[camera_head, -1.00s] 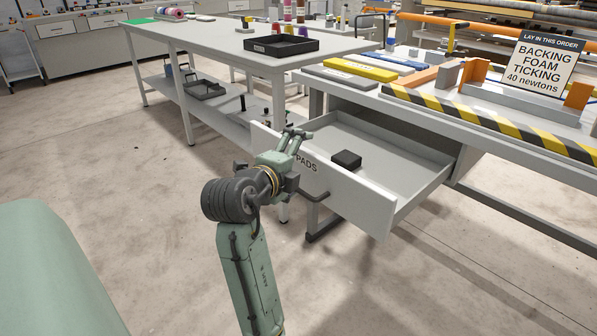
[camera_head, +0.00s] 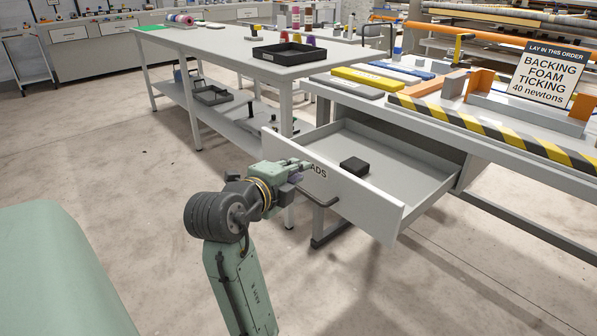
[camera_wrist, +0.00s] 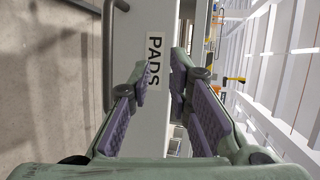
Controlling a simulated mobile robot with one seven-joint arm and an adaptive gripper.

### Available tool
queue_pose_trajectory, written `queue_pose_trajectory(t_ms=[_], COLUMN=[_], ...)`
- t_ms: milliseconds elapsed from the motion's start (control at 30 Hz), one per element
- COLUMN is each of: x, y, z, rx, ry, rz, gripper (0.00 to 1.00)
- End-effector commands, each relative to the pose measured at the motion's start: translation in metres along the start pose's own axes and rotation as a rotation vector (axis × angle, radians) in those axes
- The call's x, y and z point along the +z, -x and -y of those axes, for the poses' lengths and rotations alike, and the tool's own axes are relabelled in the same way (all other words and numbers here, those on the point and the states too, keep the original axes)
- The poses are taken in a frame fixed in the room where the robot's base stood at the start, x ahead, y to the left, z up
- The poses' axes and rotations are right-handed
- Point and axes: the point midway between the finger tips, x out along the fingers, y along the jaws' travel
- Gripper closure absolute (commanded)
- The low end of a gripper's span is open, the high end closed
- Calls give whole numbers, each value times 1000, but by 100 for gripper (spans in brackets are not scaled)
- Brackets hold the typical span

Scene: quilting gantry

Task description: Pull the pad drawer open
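The pad drawer (camera_head: 385,212) is a light grey drawer under the bench, standing pulled out with its inside showing. Its front bears the label PADS, partly covered by my gripper in the head view and readable in the wrist view (camera_wrist: 154,60). A dark bar handle (camera_head: 322,203) is on the drawer front; it also shows at the left of the wrist view (camera_wrist: 108,50). A small black block (camera_head: 354,165) lies inside the drawer. My gripper (camera_head: 303,165) is in front of the drawer face, above the handle. Its fingers (camera_wrist: 160,72) are apart and empty, with the handle outside them.
A grey table (camera_head: 225,42) with a black tray (camera_head: 262,56) stands behind to the left. The bench above the drawer has a striped yellow-black edge (camera_head: 480,130), coloured bars and a sign (camera_head: 548,75). The floor before the drawer is clear.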

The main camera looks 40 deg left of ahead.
Motion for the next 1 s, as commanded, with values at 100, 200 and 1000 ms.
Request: queue_pose_trajectory(t_ms=[100, 200, 1000], x=[0, 0, -1], y=[8, 15, 70], z=[-3, -4, -10], rx=[3, 3, 8], ry=[1, 1, 2], rz=[1, 1, 0], gripper=[82, 82, 82])
